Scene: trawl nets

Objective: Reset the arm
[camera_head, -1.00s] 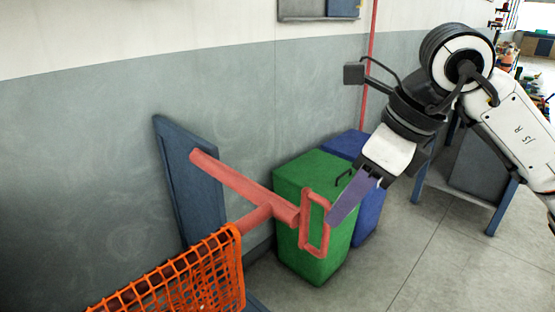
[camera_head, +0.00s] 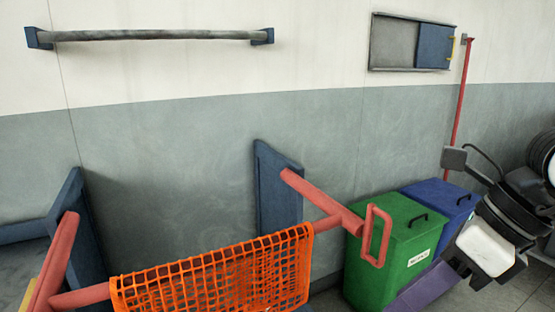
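My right arm comes in from the right edge. Its gripper (camera_head: 425,288) points down and left, in front of the lower right part of the green bin. A flat purple tapered piece extends from its white and dark wrist; I cannot tell whether this is a finger or something held, nor whether the gripper is open or shut. The red crank handle (camera_head: 376,235) on the net's roller stands apart from it, up and to the left. My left gripper is not in view.
An orange net (camera_head: 215,278) hangs on a red roller between blue posts (camera_head: 277,190). A green bin (camera_head: 402,250) and a blue bin (camera_head: 437,200) stand against the wall. A red pole (camera_head: 460,105) and a sliding panel (camera_head: 412,43) are on the wall at right.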

